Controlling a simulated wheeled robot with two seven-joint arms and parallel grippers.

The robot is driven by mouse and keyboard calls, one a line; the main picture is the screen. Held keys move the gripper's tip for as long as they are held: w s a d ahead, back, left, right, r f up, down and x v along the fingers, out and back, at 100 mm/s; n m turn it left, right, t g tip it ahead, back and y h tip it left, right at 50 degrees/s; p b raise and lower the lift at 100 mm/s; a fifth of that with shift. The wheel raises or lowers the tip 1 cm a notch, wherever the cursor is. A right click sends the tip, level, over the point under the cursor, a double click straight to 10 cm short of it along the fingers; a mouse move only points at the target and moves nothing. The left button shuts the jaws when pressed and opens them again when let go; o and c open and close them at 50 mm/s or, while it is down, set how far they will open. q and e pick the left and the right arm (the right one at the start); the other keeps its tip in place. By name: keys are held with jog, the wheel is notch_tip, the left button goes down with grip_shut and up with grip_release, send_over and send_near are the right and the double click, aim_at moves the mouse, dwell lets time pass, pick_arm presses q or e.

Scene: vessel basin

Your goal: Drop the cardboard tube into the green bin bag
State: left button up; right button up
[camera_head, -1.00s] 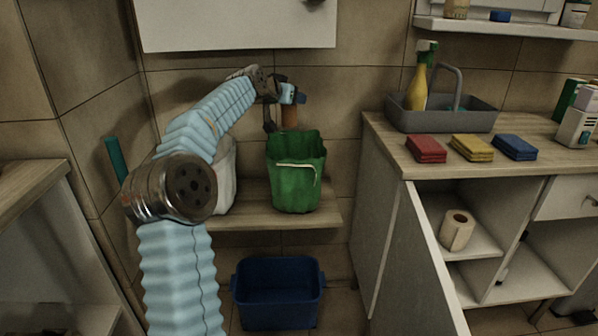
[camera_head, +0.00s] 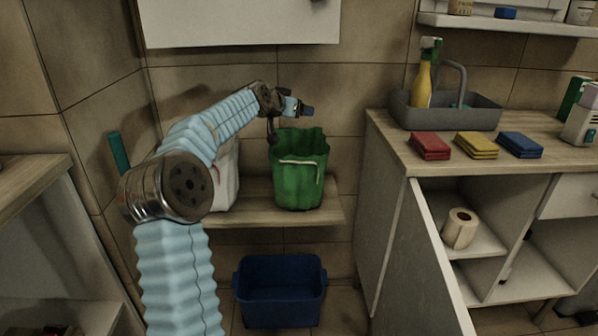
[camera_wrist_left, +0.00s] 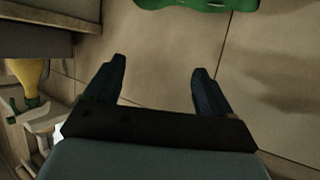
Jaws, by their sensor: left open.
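My left gripper (camera_head: 304,109) is above the green bin bag (camera_head: 299,180), near its far rim. In the left wrist view the fingers (camera_wrist_left: 159,68) are spread apart with nothing between them. The bag stands open on the wooden shelf, and its green edge also shows at the top of the left wrist view (camera_wrist_left: 195,4). The cardboard tube is not visible in either current view. The inside of the bag is hidden by its front wall. My right gripper is not in view.
A white bag (camera_head: 226,178) stands left of the green one, partly behind my arm. A blue tub (camera_head: 280,290) is on the floor below. At right, the counter holds a grey caddy (camera_head: 446,111) and several sponges. An open cabinet door (camera_head: 420,260) stands below.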

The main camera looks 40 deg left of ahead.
pick_arm(q)
jog(key=b+v, duration=0.5)
jog(key=v, duration=0.8)
jog(key=shift+s+r, duration=0.15)
jog(key=shift+s, duration=0.15)
jog(key=shift+d, duration=0.1)
